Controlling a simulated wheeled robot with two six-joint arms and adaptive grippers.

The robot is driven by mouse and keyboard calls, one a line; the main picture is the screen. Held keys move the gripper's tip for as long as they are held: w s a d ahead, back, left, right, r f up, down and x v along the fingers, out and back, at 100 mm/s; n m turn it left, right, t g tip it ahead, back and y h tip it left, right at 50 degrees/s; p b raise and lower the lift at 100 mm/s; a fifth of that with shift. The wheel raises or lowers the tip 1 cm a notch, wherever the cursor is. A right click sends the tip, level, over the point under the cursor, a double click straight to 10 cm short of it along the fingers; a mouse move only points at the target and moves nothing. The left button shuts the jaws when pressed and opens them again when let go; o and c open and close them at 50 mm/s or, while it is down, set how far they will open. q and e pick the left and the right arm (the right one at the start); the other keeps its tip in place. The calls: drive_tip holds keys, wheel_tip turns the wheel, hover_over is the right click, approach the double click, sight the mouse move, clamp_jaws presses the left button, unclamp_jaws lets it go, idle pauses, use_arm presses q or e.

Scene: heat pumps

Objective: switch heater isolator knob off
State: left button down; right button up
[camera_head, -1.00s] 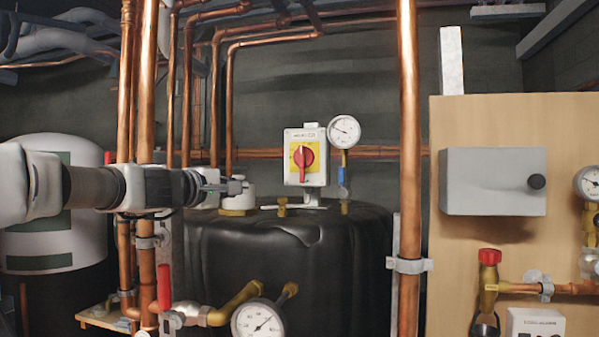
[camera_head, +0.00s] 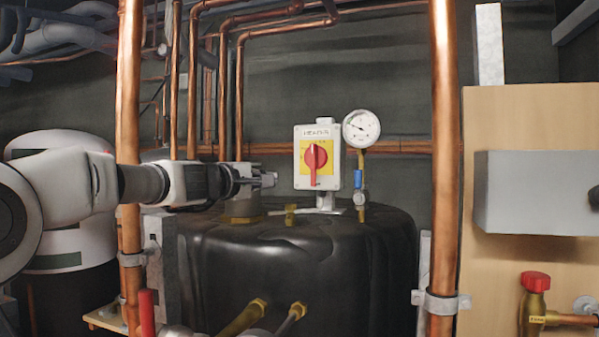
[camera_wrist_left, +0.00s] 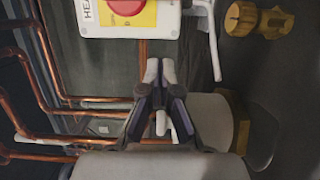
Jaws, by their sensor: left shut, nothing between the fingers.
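The heater isolator is a white box (camera_head: 317,157) with a yellow plate and a red knob (camera_head: 315,160). The knob's handle points straight down in the head view. My left gripper (camera_head: 270,179) comes in from the left, shut and empty, and stands left of the box, apart from it, slightly below knob height. In the left wrist view the shut fingers (camera_wrist_left: 159,68) lie below the box (camera_wrist_left: 124,32), and the red knob (camera_wrist_left: 126,4) shows at the top edge, partly cut off. My right gripper is not in view.
A black tank (camera_head: 300,260) stands below the box. A pressure gauge (camera_head: 361,128) with a blue-handled valve is just right of it. Vertical copper pipes (camera_head: 443,180) stand in front at left and right. A grey box (camera_head: 530,192) hangs on a wooden board at the right.

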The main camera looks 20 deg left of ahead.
sight(314, 165)
use_arm(q)
drive_tip(key=p+x, duration=0.2)
drive_tip(key=r+p+x, duration=0.1)
drive_tip(key=p+x, duration=0.1)
drive_tip(key=x, duration=0.1)
drive_tip(key=shift+w+d+r, duration=0.1)
drive_tip(key=shift+w+d, duration=0.1)
drive_tip(key=d, duration=0.2)
drive_tip(key=d+f, duration=0.1)
drive_tip(key=shift+w+d, duration=0.2)
drive_tip(key=shift+w, duration=0.1)
drive_tip(key=shift+s+d, duration=0.1)
drive_tip(key=shift+d, duration=0.2)
drive_tip(key=shift+s, duration=0.15)
